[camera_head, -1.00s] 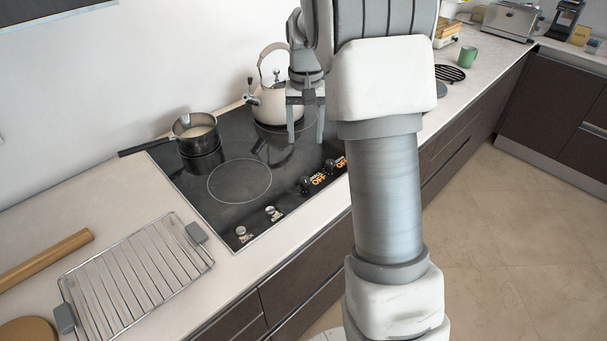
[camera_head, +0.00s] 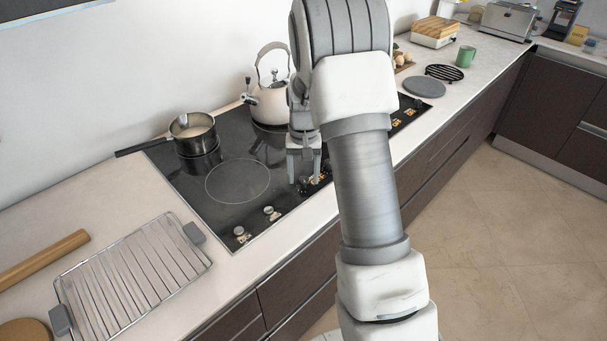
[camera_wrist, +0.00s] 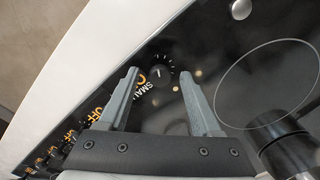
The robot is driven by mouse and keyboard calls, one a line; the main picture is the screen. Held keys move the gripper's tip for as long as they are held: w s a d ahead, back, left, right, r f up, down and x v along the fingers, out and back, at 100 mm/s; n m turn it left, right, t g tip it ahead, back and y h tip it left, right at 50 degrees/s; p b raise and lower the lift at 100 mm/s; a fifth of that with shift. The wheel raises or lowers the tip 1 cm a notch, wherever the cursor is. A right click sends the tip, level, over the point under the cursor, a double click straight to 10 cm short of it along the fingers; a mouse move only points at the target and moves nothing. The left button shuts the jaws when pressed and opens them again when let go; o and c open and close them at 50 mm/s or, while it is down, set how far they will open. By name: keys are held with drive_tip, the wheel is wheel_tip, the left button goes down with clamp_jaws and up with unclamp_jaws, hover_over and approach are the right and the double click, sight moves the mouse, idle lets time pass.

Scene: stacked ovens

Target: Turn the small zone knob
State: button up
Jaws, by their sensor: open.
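The small zone knob (camera_wrist: 160,74) is a dark round knob with a white pointer and a ring of white tick marks on the black cooktop (camera_wrist: 215,50). Orange and white lettering (camera_wrist: 128,93), partly reading "SMALL", lies beside it, partly behind a finger. My gripper (camera_wrist: 158,73) is open, and in the wrist view the knob shows between its fingertips. I cannot tell how far above the knob the tips are. In the head view my gripper (camera_head: 304,179) points down over the front edge of the cooktop (camera_head: 215,205) and partly hides the dark knobs there.
A saucepan (camera_head: 193,139) and a cream kettle (camera_head: 268,102) stand on the rear burners. Silver knobs (camera_head: 268,212) lie along the front edge. A wire rack (camera_head: 130,270) lies on the left counter. A grey disc (camera_head: 424,87) and black trivet (camera_head: 445,72) lie to the right.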

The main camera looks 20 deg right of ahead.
clamp_jaws()
drive_tip(key=shift+m, duration=0.3)
drive_tip(key=m+p, duration=0.1)
drive_tip(key=m, duration=0.4)
drive_tip(key=shift+r+m, duration=0.1)
drive_tip(key=shift+m, duration=0.2)
drive_tip(key=m+p, duration=0.1)
drive_tip(key=m, duration=0.4)
drive_tip(key=shift+m+p, duration=0.3)
drive_tip(key=shift+m, duration=0.1)
idle(0.4)
unclamp_jaws()
